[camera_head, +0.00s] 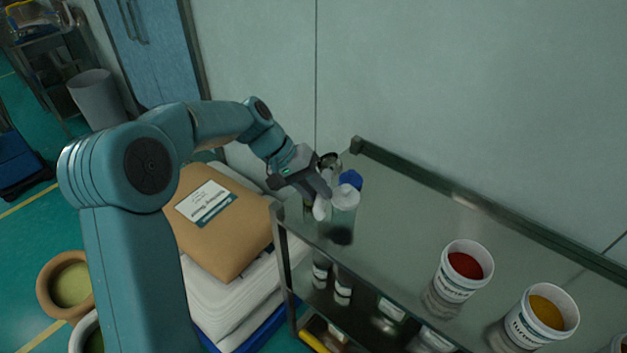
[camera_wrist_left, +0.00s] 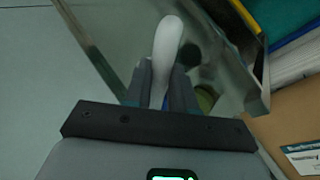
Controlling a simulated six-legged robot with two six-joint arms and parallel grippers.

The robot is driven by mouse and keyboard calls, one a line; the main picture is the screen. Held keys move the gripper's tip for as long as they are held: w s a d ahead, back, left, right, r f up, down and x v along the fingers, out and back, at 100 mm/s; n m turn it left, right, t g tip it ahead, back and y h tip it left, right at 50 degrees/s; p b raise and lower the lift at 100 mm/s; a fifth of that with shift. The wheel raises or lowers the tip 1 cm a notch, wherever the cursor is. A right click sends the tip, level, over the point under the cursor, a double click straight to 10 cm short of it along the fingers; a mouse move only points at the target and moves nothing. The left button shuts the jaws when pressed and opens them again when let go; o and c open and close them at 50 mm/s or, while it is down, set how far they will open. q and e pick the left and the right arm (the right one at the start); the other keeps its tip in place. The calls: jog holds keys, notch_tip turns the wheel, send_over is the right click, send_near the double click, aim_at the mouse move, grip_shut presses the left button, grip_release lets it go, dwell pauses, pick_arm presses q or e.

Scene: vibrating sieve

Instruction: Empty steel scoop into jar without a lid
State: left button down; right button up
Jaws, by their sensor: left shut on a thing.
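My left gripper (camera_head: 318,190) is shut on a pale, rounded handle (camera_head: 321,208) above the corner of the glass-topped shelf. The handle stands up between the fingers (camera_wrist_left: 164,85) in the left wrist view (camera_wrist_left: 167,48). A grey metallic round piece (camera_head: 330,161), probably the steel scoop's bowl, shows just beyond the gripper; its contents cannot be made out. A translucent jar (camera_head: 343,208) stands beside the gripper on the shelf top. The gripper partly hides this group, so which jar is open is unclear. My right gripper is not in view.
Open white tubs of red powder (camera_head: 461,271) and yellow powder (camera_head: 541,315) stand farther right on the shelf (camera_head: 400,215). A raised rail (camera_head: 450,195) runs along the wall. A brown sack (camera_head: 225,245) lies left of the shelf. The shelf's middle is clear.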

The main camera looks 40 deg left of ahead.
pick_arm(q)
jog(key=shift+w+d+r+g+y+p, duration=0.1)
jog(key=shift+d+r+g+y+p, duration=0.4)
jog(key=shift+p, duration=0.65)
jog(key=shift+w+r+g+y+p, duration=0.1)
jog(key=shift+r+y+p, duration=0.15)
jog(key=shift+y+p, duration=0.65)
jog(key=shift+w+d+f+y, duration=0.1)
jog(key=shift+w+d+y, duration=0.05)
jog(key=shift+d+y, duration=0.15)
jog(key=shift+w+d+g+y, duration=0.15)
jog(key=shift+d+g+y, duration=0.05)
jog(key=shift+g+y, duration=0.25)
jog(key=v, duration=0.3)
jog(key=shift+w+d, duration=0.15)
jog(key=shift+d, duration=0.1)
jog(key=shift+v, duration=0.75)
jog(key=shift+d+r, duration=0.25)
jog(key=shift+r, duration=0.2)
jog(key=shift+a, duration=0.1)
jog(key=shift+a, duration=0.1)
